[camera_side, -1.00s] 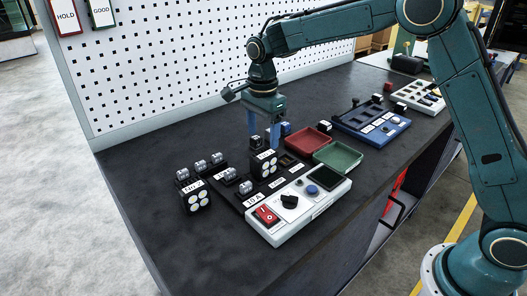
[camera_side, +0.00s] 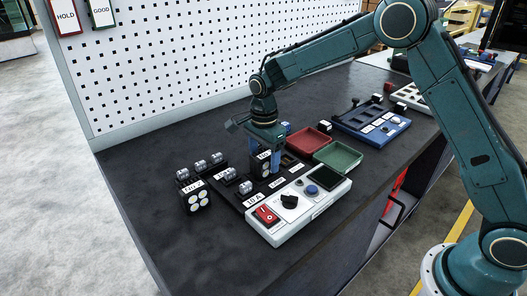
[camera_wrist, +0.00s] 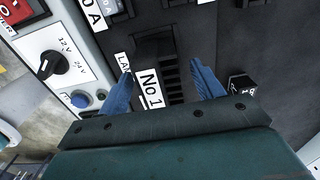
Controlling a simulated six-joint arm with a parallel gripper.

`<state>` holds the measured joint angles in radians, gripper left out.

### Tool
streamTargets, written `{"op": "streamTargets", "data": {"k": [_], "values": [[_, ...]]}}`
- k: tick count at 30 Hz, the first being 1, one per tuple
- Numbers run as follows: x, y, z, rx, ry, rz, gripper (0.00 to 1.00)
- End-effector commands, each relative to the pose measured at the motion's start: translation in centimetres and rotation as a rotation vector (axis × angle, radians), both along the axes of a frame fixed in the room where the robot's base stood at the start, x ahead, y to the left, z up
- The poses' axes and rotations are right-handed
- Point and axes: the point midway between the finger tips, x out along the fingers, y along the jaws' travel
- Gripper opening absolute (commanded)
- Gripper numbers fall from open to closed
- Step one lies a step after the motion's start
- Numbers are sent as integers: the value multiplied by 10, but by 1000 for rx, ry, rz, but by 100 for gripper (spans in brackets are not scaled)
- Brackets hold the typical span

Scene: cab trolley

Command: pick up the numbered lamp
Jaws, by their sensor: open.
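A black work lamp stands in the dark holder (camera_side: 238,205) at its LAMP place. Its white label (camera_side: 264,155) shows at the top in the side view, and in the wrist view its label reads No 1 (camera_wrist: 150,88). My gripper (camera_side: 264,168) is open and lowered over this lamp, with blue fingers on either side. In the wrist view the fingers (camera_wrist: 162,70) flank the lamp with visible gaps, more on the right.
A white test box (camera_side: 285,226) with a red switch and dial adjoins the holder. A red tray (camera_side: 309,141) and a green tray (camera_side: 339,154) lie to the right. The bench front left is clear.

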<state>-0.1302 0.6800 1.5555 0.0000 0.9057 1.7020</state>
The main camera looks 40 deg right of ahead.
Motion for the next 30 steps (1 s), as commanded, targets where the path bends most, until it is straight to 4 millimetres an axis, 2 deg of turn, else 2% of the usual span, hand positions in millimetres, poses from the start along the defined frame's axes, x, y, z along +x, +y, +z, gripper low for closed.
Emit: {"op": "streamTargets", "data": {"k": [3,7,23,26,30], "values": [[-1,-1,-15,0,3,0,66],[-1,-1,-24,0,1,0,66],[0,-1,-26,0,0,0,66],[0,-1,-26,0,0,0,51],[0,-1,-26,0,0,0,23]]}}
